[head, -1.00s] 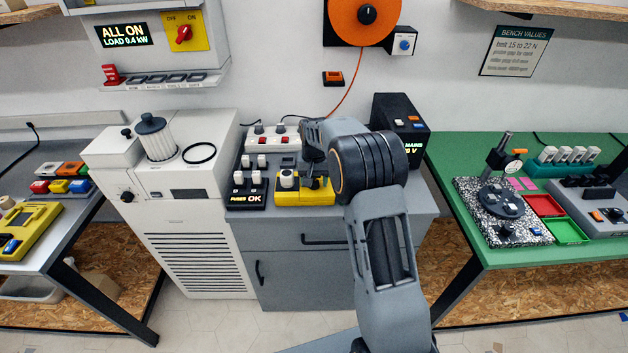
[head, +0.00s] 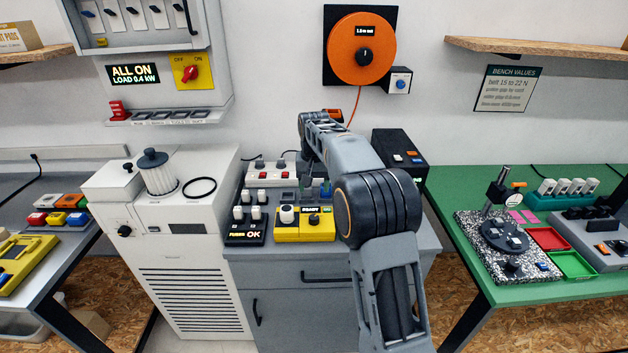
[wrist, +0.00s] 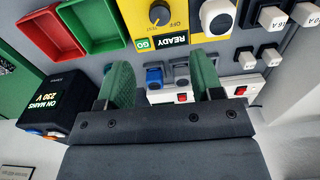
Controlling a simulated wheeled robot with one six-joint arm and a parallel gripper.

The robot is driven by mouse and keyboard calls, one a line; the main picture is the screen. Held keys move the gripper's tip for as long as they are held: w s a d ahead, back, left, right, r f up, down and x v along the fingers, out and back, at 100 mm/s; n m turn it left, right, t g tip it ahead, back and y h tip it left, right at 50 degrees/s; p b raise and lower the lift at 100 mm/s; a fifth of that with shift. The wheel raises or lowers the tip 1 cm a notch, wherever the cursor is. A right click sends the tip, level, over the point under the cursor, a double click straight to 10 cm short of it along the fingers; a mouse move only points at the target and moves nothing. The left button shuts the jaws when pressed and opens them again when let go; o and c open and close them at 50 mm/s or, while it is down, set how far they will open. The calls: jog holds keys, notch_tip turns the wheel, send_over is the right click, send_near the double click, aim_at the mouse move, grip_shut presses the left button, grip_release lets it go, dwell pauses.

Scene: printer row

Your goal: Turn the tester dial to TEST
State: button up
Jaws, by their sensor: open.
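The yellow tester (head: 289,233) sits on the grey cabinet, left of my arm. It has a dark dial (head: 314,219), a white round knob (head: 287,214) and a lit READY display (head: 318,210). In the wrist view the dial (wrist: 159,13) is at the top edge, with an OFF mark on its right and a green GO label below. In the head view my gripper (head: 314,191) is behind the tester, clear of the dial.
A power strip (head: 271,173) with red switches lies behind the tester. A fuse block (head: 245,238) reading OK stands to its left. A dark mains box (head: 400,148) is at the back right.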

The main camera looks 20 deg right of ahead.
jog(key=shift+r, duration=0.95)
jog(key=s+f+n, duration=0.1)
jog(key=s+f, duration=0.3)
jog(key=f, duration=0.1)
jog(key=s+a+r+n+t, duration=0.1)
jog(key=s+t, duration=0.1)
jog(key=s, duration=1)
jog(key=s+a+r+n+t, duration=0.1)
jog(key=s+t, duration=0.1)
jog(key=s, duration=1)
jog(key=shift+s+a+r, duration=0.2)
jog(key=shift+a+r, duration=0.1)
jog(key=shift+c, duration=0.4)
